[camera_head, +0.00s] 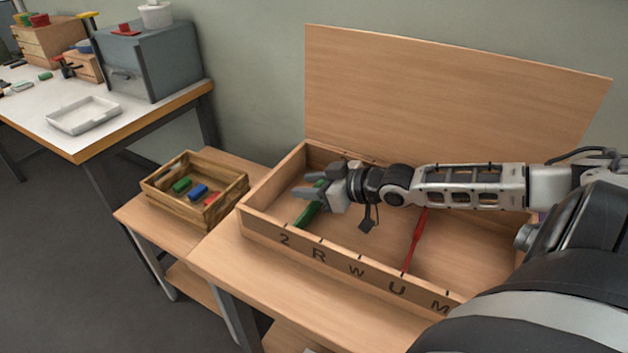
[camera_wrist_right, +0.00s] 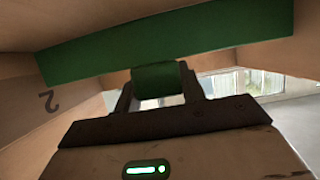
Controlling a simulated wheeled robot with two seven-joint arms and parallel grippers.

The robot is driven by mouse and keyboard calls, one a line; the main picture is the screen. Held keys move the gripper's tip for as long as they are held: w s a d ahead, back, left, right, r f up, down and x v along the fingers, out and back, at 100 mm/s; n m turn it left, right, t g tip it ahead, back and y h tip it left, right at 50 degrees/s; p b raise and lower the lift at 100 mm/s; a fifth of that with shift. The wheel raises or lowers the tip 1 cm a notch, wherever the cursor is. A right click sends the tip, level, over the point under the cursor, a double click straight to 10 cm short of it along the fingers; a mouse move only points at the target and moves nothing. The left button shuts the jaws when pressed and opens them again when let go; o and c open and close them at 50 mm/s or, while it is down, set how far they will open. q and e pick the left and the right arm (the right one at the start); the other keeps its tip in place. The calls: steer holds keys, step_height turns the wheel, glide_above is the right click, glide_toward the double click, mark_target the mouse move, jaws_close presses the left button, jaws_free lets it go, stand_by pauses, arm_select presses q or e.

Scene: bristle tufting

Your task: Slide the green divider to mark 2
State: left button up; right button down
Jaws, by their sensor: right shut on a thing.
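The green divider (camera_head: 308,215) stands across the left part of the open wooden box (camera_head: 262,232). Its front end meets the front wall close to mark 2 (camera_head: 284,239); I cannot tell whether it lines up exactly. My right gripper (camera_head: 314,194) reaches in from the right and covers the divider's middle and part of its back. In the right wrist view the gripper (camera_wrist_right: 158,90) is shut on the divider's green grip (camera_wrist_right: 158,78), below the long green panel (camera_wrist_right: 165,37). The 2 also shows there on the wall at left (camera_wrist_right: 48,101). My left gripper is not in view.
A red divider (camera_head: 415,242) stands farther right in the box, near mark U (camera_head: 397,289). A tall wooden panel (camera_head: 440,90) rises behind the box. A wooden crate (camera_head: 160,201) with coloured blocks stands to the left. My right arm spans the box's right side.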

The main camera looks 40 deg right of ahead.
steer(key=shift+s+d, duration=0.15)
steer(key=shift+s, duration=0.2)
steer(key=shift+w, duration=0.1)
steer(key=c, duration=0.8)
jaws_free()
steer(key=shift+c, duration=0.2)
